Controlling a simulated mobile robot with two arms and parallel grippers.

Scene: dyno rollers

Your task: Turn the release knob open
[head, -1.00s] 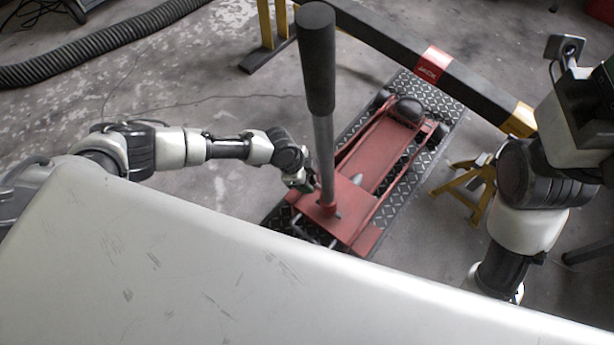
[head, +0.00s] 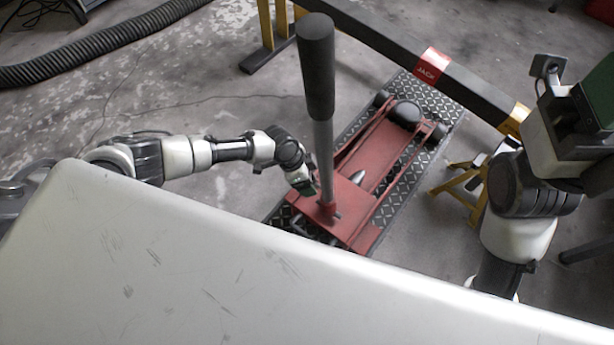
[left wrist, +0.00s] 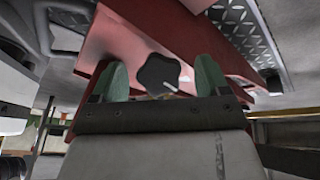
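The release knob (left wrist: 158,73) is black with a lobed rim and a pale mark near its lower right. It is on the red floor jack (head: 362,185), and I cannot make it out in the head view. My left gripper (left wrist: 160,70) is open, with one green finger on each side of the knob and a visible gap on both sides. In the head view my left gripper (head: 303,187) is low at the jack's near left side, beside the handle base. My right gripper (head: 598,95) is at the right edge, partly cut off; its opening is unclear.
The jack's tall handle (head: 317,90) with a black grip stands upright close to my left gripper. The jack rests on a diamond-plate mat (head: 440,105). A dark beam (head: 390,45) lies behind it, and a yellow stand (head: 462,185) is to the right.

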